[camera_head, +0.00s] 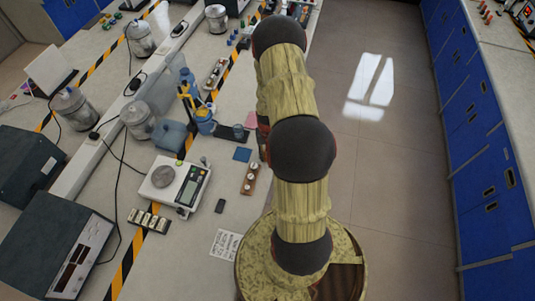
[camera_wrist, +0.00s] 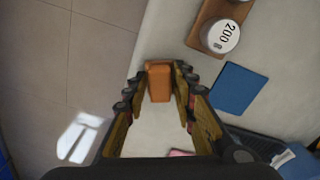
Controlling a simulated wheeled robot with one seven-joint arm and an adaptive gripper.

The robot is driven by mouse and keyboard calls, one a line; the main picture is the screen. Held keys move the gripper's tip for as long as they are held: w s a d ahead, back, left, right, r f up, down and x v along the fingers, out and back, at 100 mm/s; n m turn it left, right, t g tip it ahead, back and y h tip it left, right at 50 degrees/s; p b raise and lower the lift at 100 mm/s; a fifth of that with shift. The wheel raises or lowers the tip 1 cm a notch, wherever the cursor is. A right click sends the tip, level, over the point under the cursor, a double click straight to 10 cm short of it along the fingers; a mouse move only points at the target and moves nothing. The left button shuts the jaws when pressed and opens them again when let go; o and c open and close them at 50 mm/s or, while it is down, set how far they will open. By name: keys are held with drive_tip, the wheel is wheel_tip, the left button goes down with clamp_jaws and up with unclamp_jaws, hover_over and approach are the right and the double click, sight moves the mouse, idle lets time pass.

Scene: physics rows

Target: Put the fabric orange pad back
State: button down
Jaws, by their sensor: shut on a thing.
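The orange pad (camera_wrist: 159,83) is a small block with a fabric-like look, seen between the fingertips in the wrist view. My gripper (camera_wrist: 159,90) is shut on it, with one finger on each side. The pale bench top (camera_wrist: 160,140) lies beneath, close to its edge with the floor. I cannot tell how high the pad is above the bench. In the head view my arm hides the pad and most of the gripper.
A blue square pad (camera_wrist: 238,88) lies right of the gripper; it also shows in the head view (camera_head: 242,154). A wooden block with metal weights (camera_head: 249,179) is near it. A balance (camera_head: 176,184) stands farther left. A dark tray (camera_head: 232,133) and bottles stand beyond.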

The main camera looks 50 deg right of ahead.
drive_tip(key=shift+f, duration=0.2)
drive_tip(key=c, duration=1.5)
unclamp_jaws()
drive_tip(key=shift+o, duration=0.2)
wheel_tip(320, 180, up, 12)
drive_tip(key=r, duration=0.1)
drive_tip(key=w+a+r+n+t+h, duration=0.1)
drive_tip(key=w+a+r+n, duration=0.15)
drive_tip(key=a+r, duration=0.75)
drive_tip(key=w+a+r+n+t, duration=0.1)
drive_tip(key=w+a+r+n, duration=0.15)
drive_tip(key=a+r, duration=0.75)
drive_tip(key=s+a+r+n+t, duration=0.1)
drive_tip(key=s+a+r+n, duration=0.1)
drive_tip(key=s+a+r, duration=0.4)
drive_tip(key=s+a+r+n+t+y, duration=0.1)
drive_tip(key=s+a+r+t, duration=0.1)
drive_tip(key=s+a+r, duration=0.5)
wheel_tip(320, 180, up, 5)
drive_tip(key=shift+s+a+f+n+t+p, duration=0.15)
drive_tip(key=shift+s+n+t+p, duration=0.15)
drive_tip(key=shift+n, duration=0.1)
